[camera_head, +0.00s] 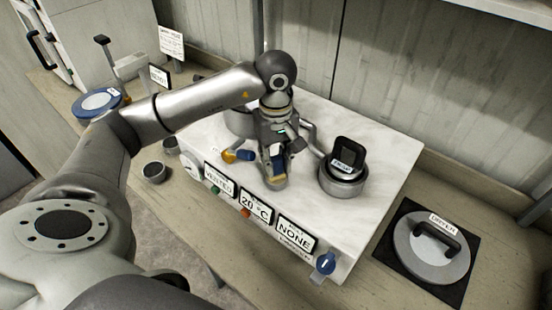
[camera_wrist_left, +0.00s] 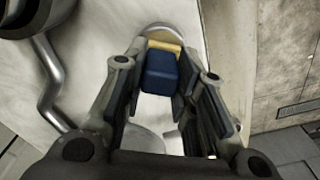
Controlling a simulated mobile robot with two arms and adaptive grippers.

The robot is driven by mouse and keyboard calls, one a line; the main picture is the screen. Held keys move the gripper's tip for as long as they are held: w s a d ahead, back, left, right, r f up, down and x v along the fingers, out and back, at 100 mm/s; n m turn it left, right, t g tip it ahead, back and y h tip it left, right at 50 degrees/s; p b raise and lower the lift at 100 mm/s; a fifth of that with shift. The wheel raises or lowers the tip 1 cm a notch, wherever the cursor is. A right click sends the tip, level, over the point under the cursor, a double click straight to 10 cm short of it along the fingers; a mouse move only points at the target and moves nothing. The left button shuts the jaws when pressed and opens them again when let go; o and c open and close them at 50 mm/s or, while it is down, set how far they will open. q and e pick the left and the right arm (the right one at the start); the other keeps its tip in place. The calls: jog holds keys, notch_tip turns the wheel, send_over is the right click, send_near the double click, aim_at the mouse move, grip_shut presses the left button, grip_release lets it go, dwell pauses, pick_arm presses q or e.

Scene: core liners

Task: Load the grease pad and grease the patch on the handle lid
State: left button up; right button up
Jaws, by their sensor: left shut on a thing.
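My left gripper (camera_head: 277,160) is over the white machine top, pointing down. In the left wrist view its fingers (camera_wrist_left: 161,85) are closed around a dark blue block with a yellow pad (camera_wrist_left: 160,70) at its far end. A light round surface shows just beyond the pad; I cannot tell whether they touch. A grey round lid with a black handle (camera_head: 433,244) lies on a black mat at the right, its label too small to read surely. A black labelled piece (camera_head: 347,154) stands on a round metal pot (camera_head: 343,183). I cannot make out a grease patch. My right gripper is not in view.
The white machine (camera_head: 385,165) carries bent pipes and front displays, with a blue knob (camera_head: 325,263) at its front corner. A blue-rimmed disc (camera_head: 97,102) and small cups (camera_head: 154,172) are at the left. A wall stands behind. Bare bench surrounds the mat.

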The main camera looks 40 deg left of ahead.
aim_at(277, 159)
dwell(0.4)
pick_arm(q)
jog(key=shift+r+p, duration=1.75)
jog(key=shift+r, duration=1.75)
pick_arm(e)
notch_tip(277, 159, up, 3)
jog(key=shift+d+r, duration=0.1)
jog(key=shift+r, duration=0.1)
